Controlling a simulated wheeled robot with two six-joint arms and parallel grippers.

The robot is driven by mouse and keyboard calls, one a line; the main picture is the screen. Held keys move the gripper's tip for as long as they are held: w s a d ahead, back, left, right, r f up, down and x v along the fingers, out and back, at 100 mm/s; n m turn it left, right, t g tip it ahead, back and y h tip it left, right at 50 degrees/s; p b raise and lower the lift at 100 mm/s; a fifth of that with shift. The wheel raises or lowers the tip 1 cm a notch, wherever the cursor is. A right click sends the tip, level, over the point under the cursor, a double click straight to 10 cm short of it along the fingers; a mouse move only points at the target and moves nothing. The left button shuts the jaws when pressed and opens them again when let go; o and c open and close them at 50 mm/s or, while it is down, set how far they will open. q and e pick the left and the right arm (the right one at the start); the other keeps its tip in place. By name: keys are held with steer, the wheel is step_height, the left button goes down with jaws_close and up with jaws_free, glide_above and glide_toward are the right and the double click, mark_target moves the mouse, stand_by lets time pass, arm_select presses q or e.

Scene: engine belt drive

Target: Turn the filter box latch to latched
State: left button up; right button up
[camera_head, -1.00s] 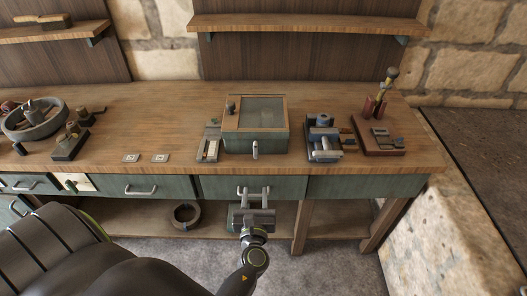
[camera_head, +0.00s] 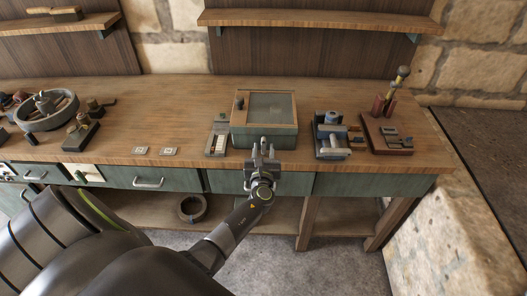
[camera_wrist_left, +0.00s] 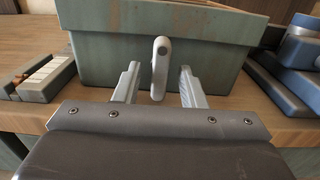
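The filter box (camera_head: 263,116) is a green box with a wood-framed lid, on the workbench near its front edge. Its latch (camera_wrist_left: 160,62) is a small light grey lever on the front face, standing upright in the left wrist view. My left gripper (camera_wrist_left: 157,85) is open, with one finger on each side of the latch and a gap to both. In the head view my left gripper (camera_head: 264,150) is in front of the box and covers most of the latch. My right gripper is not in view.
Left of the box lies a tray of pale pieces (camera_head: 216,140). Right of it stands a blue vise-like device (camera_head: 331,136), then a reddish-brown block (camera_head: 386,135) with tools.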

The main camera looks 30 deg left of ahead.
arm_select(q)
jaws_close()
stand_by(0.3)
